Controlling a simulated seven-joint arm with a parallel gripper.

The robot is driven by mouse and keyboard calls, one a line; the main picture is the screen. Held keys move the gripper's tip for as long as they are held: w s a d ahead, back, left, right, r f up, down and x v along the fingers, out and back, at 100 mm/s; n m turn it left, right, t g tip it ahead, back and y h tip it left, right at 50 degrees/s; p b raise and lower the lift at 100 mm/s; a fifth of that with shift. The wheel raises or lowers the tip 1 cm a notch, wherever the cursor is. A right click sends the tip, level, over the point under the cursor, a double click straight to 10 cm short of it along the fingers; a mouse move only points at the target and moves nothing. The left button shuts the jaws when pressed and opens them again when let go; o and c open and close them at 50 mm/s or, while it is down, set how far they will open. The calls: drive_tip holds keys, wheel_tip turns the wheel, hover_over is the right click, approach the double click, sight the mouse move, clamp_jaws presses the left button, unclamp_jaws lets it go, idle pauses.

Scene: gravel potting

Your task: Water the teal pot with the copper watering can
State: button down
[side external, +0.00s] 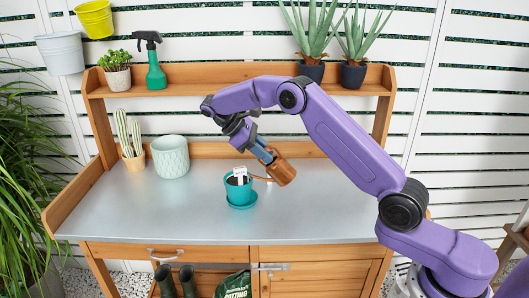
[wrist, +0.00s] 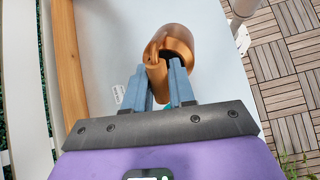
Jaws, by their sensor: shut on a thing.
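The copper watering can (side external: 281,172) hangs tilted above the bench, just right of the teal pot (side external: 237,192). Its thin spout reaches left to the pot's rim area. My gripper (side external: 268,157) is shut on the can, at its handle side. In the wrist view the can (wrist: 178,40) sits at the far end of my gripper (wrist: 160,82). The teal pot holds dark soil and a white label (side external: 240,172), and stands upright on a teal saucer (side external: 253,201). No water is discernible.
A pale patterned pot (side external: 170,157) and a potted cactus (side external: 128,140) stand at the bench's back left. The shelf (side external: 220,85) above holds a green spray bottle (side external: 153,65) and several plants. The grey benchtop (side external: 330,215) is clear at right and front.

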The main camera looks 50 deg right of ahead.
sight(279, 166)
drive_tip(key=shift+s+d+f+t+y, duration=0.3)
drive_tip(key=shift+s+f+t+y, duration=0.25)
drive_tip(key=shift+t, duration=0.25)
drive_tip(key=shift+s+d+f+t+y, duration=0.25)
drive_tip(key=shift+s+f+t+y, duration=0.25)
drive_tip(key=shift+t, duration=0.3)
drive_tip(key=shift+s+d+f+m+t+y, duration=0.25)
drive_tip(key=shift+s+f+t+y, duration=0.3)
drive_tip(key=shift+t, duration=0.3)
drive_tip(key=shift+s+d+f+m+t+y, duration=0.15)
drive_tip(key=shift+s+d+f+t+y, duration=0.2)
drive_tip(key=shift+f+t+y, duration=0.4)
drive_tip(key=shift+r+h, duration=0.1)
drive_tip(key=shift+h, duration=0.15)
drive_tip(key=shift+d+v, duration=0.2)
drive_tip(key=shift+v, duration=0.8)
drive_tip(key=shift+d+v, duration=0.2)
drive_tip(key=shift+v, duration=0.8)
drive_tip(key=shift+w+r, duration=0.1)
drive_tip(key=shift+r, duration=0.1)
